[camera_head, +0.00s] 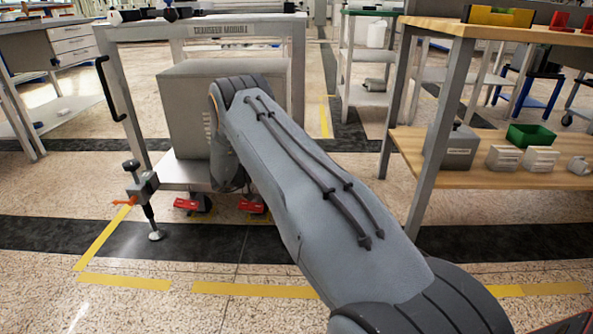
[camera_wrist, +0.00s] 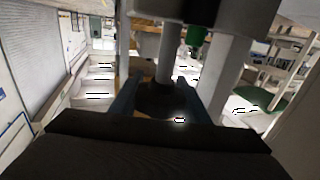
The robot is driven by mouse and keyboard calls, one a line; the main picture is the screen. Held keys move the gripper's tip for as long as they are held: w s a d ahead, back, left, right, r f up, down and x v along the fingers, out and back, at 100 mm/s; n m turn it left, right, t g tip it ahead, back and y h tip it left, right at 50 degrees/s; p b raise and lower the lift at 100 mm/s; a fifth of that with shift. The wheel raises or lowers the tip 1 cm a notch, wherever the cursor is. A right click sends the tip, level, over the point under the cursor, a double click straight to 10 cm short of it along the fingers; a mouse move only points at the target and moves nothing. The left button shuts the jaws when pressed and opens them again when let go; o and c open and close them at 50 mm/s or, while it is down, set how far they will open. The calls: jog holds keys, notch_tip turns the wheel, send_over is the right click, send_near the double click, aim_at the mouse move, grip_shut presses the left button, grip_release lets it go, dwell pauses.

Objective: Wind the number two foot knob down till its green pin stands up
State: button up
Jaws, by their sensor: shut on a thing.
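In the wrist view my gripper (camera_wrist: 166,104) is shut on a dark round knob (camera_wrist: 165,94), with one bluish finger on each side of it. A grey stem (camera_wrist: 169,55) runs from the knob up to a pale grey bracket (camera_wrist: 235,14). A short green cylinder (camera_wrist: 195,36) sticks out at the bracket beside the stem; I cannot tell for sure that it is the pin. No number is readable on this foot. In the head view my arm reaches to the transfer module cart (camera_head: 200,31) and hides the gripper and the held knob.
Another cart foot with a black knob (camera_head: 131,165) and a round pad (camera_head: 156,235) stands at the cart's near left corner. Red caster pedals (camera_head: 187,204) show below the cart. A wooden-topped bench (camera_head: 510,31) stands to the right. Yellow tape (camera_head: 125,281) marks the open floor in front.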

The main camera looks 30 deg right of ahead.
jog(key=shift+s+m+g, duration=0.15)
jog(key=shift+m+g, duration=0.15)
jog(key=shift+g, duration=0.1)
jog(key=o, duration=1)
jog(key=shift+o, duration=0.2)
jog(key=p+v, duration=0.1)
jog(key=v, duration=0.6)
jog(key=shift+a, duration=0.35)
jog(key=shift+r+p, duration=0.1)
jog(key=shift+p, duration=0.2)
